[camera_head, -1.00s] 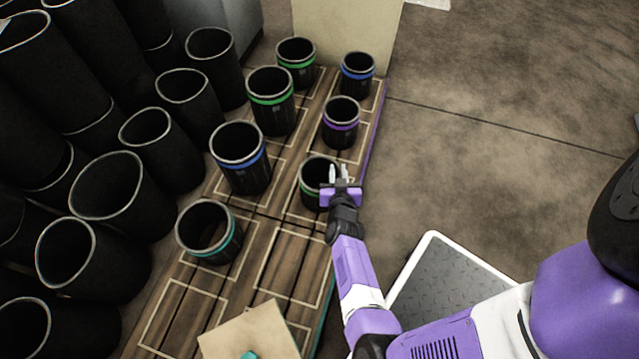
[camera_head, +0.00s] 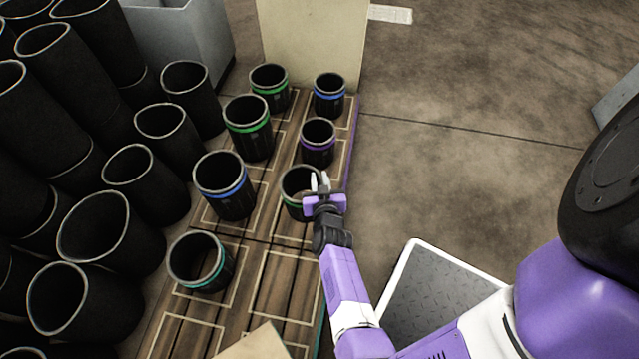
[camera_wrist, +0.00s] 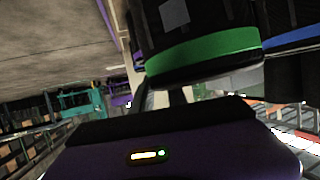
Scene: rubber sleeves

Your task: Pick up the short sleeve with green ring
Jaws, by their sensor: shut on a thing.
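A short black sleeve with a green ring (camera_head: 293,202) is upright at the right side of the pallet, in front of the purple-ringed sleeve. My gripper (camera_head: 321,183) is shut on its near right wall, with the pale fingers at the rim. The sleeve looks slightly raised, but its base is partly hidden by my gripper. In the wrist view the green-ringed sleeve (camera_wrist: 205,52) fills the upper middle, close above my gripper (camera_wrist: 152,97). Two other green-ringed sleeves, a larger one (camera_head: 248,140) and one at the back (camera_head: 269,95), stand on the pallet.
A purple-ringed sleeve (camera_head: 317,150) and a blue-ringed one (camera_head: 328,105) stand behind. A blue-ringed sleeve (camera_head: 226,197) and a teal-ringed one (camera_head: 203,272) stand left. Many plain black sleeves (camera_head: 105,235) crowd the left.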

